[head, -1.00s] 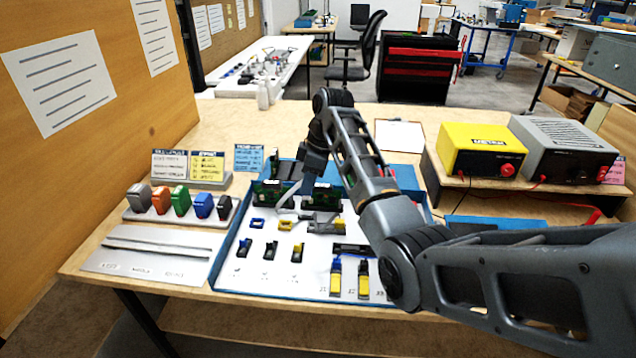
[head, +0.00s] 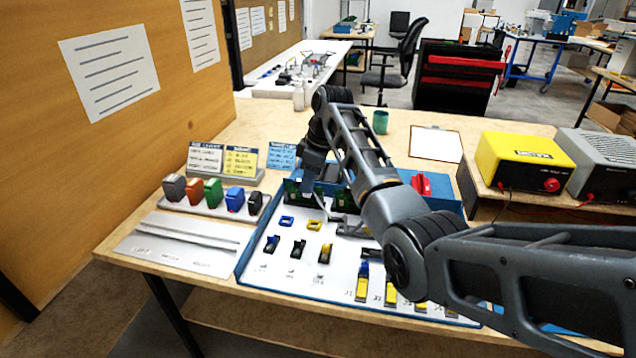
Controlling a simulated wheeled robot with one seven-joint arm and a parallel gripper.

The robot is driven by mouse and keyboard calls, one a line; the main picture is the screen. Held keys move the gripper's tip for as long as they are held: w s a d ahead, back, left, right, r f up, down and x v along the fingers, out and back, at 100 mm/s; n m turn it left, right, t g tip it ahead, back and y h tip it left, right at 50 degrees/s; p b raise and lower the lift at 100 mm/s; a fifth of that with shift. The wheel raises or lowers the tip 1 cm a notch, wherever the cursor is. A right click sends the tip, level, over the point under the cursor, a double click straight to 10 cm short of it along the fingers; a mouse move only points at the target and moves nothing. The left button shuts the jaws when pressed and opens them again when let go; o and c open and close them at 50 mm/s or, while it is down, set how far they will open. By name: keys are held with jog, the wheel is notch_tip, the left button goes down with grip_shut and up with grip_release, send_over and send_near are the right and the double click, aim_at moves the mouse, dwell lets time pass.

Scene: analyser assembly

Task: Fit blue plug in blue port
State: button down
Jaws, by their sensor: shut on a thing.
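A blue ring-shaped part (head: 286,221) and a yellow one (head: 315,225) lie on the white tray floor, below and apart from the gripper. A black part with blue trim (head: 271,243) stands nearer the front. I cannot tell which piece is the blue plug or the blue port.
A rack (head: 211,209) of coloured blocks stands left of the tray, behind a grey labelled plate (head: 180,243). Yellow and blue connectors (head: 361,288) line the tray front. My arm covers the tray's right side. A yellow meter (head: 524,160) stands on a shelf at right.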

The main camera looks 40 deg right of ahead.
jog(key=w+a+b, duration=0.2)
jog(key=w+a, duration=0.2)
jog(key=shift+w+b, duration=0.3)
jog(key=shift+w, duration=0.1)
jog(key=shift+f, duration=0.15)
dwell(0.4)
jog(key=shift+f+b, duration=2.05)
jog(key=shift+f, duration=1.85)
jog(key=shift+f+b, duration=0.6)
jog(key=shift+f, duration=0.55)
jog(key=c, duration=0.7)
grip_release()
jog(key=shift+r, duration=0.15)
jog(key=shift+r+p, duration=3.05)
jog(key=shift+r, duration=0.4)
